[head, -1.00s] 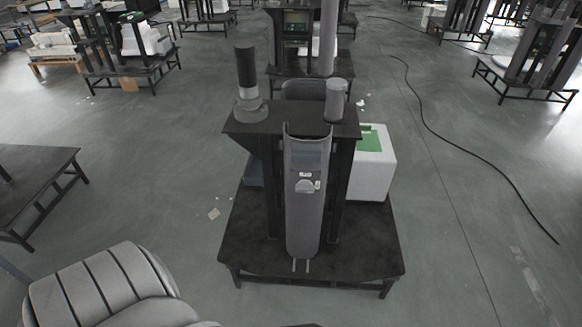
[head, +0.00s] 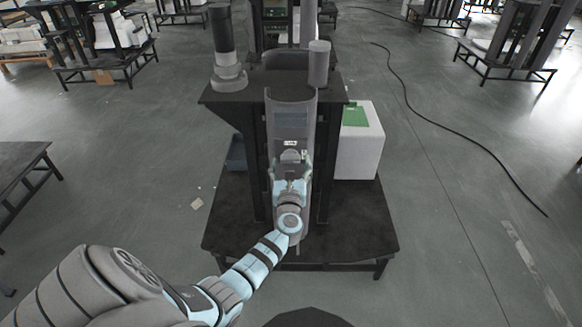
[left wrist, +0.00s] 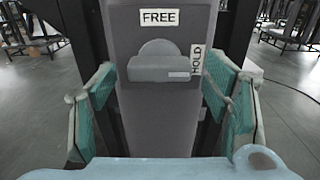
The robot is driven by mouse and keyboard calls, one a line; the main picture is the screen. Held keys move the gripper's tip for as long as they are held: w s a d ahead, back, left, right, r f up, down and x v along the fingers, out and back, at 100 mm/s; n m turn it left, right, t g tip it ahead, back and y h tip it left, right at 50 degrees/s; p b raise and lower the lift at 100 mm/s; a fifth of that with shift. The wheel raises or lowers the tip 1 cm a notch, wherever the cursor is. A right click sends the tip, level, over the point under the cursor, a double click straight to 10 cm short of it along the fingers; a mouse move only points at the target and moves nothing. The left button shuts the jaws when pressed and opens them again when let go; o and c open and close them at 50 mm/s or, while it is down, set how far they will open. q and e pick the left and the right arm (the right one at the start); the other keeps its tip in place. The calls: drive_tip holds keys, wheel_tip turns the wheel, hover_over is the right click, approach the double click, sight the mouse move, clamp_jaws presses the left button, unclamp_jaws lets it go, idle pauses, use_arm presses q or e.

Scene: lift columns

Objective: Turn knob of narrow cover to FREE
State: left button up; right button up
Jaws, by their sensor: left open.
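The narrow cover (head: 291,122) is a tall grey panel on the front of the dark stand. In the left wrist view its knob (left wrist: 160,66) is a grey disc with a horizontal bar. A light mark on the bar's right end faces the HOLD label (left wrist: 196,60). The FREE label (left wrist: 158,17) is above the knob. My left gripper (head: 290,176) is in front of the cover, just below the knob. In the left wrist view its teal-padded fingers (left wrist: 160,88) are spread wide, one on each side of the knob, and hold nothing. My right gripper is out of view.
The stand rises from a low black platform (head: 360,230). A black cable (head: 440,125) lies on the floor at right.

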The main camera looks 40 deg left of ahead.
use_arm(q)
drive_tip(key=shift+w+a, duration=0.35)
drive_tip(key=shift+w, duration=0.05)
drive_tip(key=c, duration=1.2)
drive_tip(key=shift+o, duration=0.2)
